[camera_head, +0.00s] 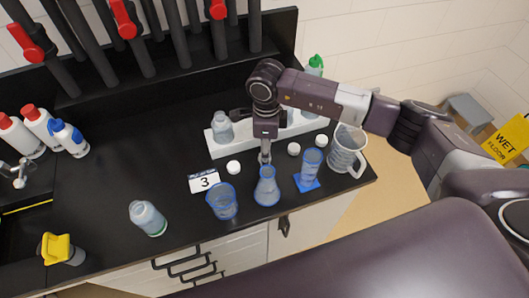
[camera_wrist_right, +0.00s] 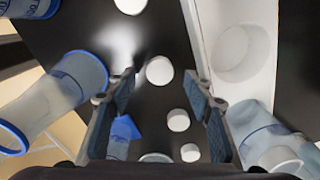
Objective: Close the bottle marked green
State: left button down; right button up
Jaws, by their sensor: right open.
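A clear bottle with a green band at its base (camera_head: 148,218) stands open-topped at the left front of the black counter, as far as I can tell. Several loose white caps lie on the counter, among them one by the number card (camera_head: 233,167) and two right of my arm (camera_head: 294,149) (camera_head: 321,140). My right gripper (camera_head: 265,157) points down above the counter, behind the flask. In the right wrist view its fingers (camera_wrist_right: 163,95) are apart and empty, with a white cap (camera_wrist_right: 159,70) on the counter below, between them in the picture. My left gripper is out of view.
A flask (camera_head: 267,187), a beaker (camera_head: 222,202), a cylinder on a blue mat (camera_head: 311,162) and a jug (camera_head: 346,150) stand near the front edge. A white rack (camera_head: 222,150) holds bottles behind.

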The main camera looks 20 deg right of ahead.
jog(key=shift+f, duration=0.85)
jog(key=shift+c, duration=0.2)
jog(key=c, duration=0.8)
jog(key=shift+o, duration=0.2)
jog(key=shift+r, duration=0.2)
notch_tip(320, 180, up, 20)
jog(key=b, duration=0.6)
jog(key=shift+f, duration=0.15)
